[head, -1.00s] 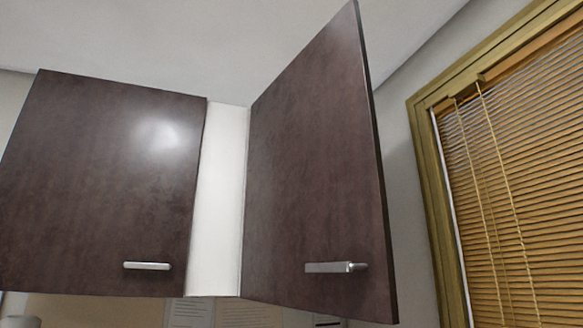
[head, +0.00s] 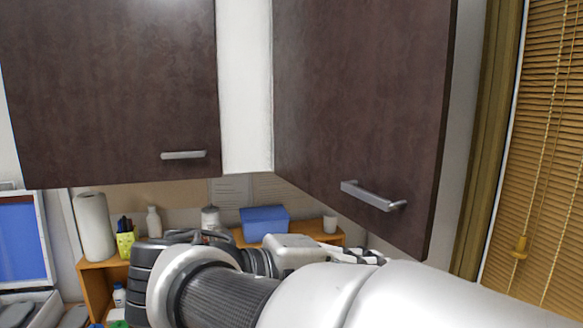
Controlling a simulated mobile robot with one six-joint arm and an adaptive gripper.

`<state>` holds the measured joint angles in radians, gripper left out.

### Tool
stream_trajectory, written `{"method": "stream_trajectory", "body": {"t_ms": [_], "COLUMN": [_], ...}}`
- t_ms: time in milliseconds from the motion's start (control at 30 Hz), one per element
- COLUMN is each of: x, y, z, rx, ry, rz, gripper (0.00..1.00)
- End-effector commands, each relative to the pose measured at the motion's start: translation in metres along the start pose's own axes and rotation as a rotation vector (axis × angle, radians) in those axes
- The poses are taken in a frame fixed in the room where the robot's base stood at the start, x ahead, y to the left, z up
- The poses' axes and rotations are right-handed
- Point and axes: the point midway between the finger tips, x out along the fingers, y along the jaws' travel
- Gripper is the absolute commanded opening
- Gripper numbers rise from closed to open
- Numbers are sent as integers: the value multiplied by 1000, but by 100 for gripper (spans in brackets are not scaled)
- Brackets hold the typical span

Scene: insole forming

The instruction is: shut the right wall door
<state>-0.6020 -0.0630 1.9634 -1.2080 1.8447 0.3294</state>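The right wall door (head: 360,100) is a dark brown panel that stands open, swung out at an angle from the cabinet. Its silver bar handle (head: 372,196) is near the lower free edge. The left wall door (head: 110,90) has a similar handle (head: 184,155) and appears shut. My gripper (head: 355,256) shows partly below the right door's handle, apart from it. My white arm hides much of it, and its opening is unclear.
A white cabinet strip (head: 245,90) shows between the doors. Below stand a wooden shelf (head: 97,282), a paper towel roll (head: 94,228), a blue box (head: 264,222) and small containers. A window with wooden blinds (head: 550,150) is at the right.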

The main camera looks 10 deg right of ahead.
Motion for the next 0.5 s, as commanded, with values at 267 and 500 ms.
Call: {"method": "stream_trajectory", "body": {"t_ms": [267, 500], "x": [-58, -34], "y": [77, 84], "z": [-20, -20], "rx": [90, 95], "ry": [20, 16], "rz": [233, 241], "gripper": [0, 0]}}
